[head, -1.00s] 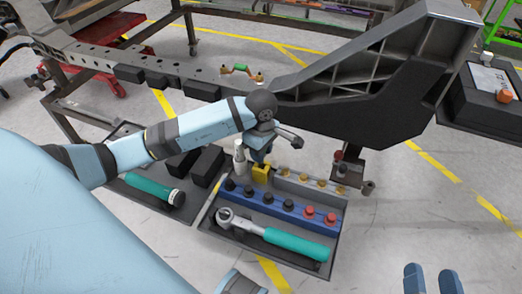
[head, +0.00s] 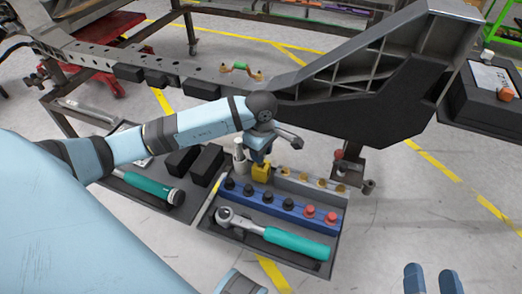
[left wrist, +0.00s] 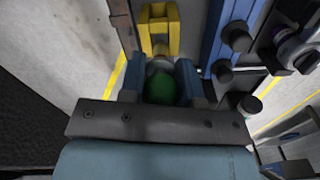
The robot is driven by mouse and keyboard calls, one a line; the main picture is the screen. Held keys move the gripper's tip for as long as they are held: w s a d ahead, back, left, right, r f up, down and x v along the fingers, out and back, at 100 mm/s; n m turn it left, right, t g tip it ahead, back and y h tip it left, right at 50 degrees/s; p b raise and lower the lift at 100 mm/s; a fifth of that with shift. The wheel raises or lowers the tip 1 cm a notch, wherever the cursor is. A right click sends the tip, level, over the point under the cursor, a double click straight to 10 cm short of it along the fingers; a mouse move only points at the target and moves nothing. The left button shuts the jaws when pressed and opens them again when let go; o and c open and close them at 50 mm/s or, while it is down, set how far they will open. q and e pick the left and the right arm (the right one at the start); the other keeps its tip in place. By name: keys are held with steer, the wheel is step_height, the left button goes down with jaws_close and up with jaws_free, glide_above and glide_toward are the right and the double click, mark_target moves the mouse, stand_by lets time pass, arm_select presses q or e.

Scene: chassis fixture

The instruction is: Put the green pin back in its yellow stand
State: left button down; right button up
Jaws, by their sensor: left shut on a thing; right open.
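The green pin (left wrist: 160,88) shows in the left wrist view as a round green head with a paler part beyond it. My left gripper (left wrist: 160,82) is shut on it, one blue finger on each side. The yellow stand (left wrist: 158,30) has two upright prongs and lies just beyond the pin; I cannot tell whether they touch. In the head view the yellow stand (head: 261,173) is at the tray's back edge, right below my left gripper (head: 260,158), which hides the pin. My right gripper (head: 430,278) is open and empty at the bottom right.
The tray (head: 328,262) holds a ratchet with a teal handle (head: 295,243) and a blue rail (head: 258,196) of black and red sockets. A white bottle (head: 239,155) stands close left of my left gripper. The dark chassis beam (head: 340,120) runs behind it.

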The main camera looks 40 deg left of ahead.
arm_select(q)
steer(key=shift+f+b, duration=0.65)
steer(key=shift+f, duration=0.35)
steer(key=shift+f+b, duration=0.65)
steer(key=shift+f, duration=0.2)
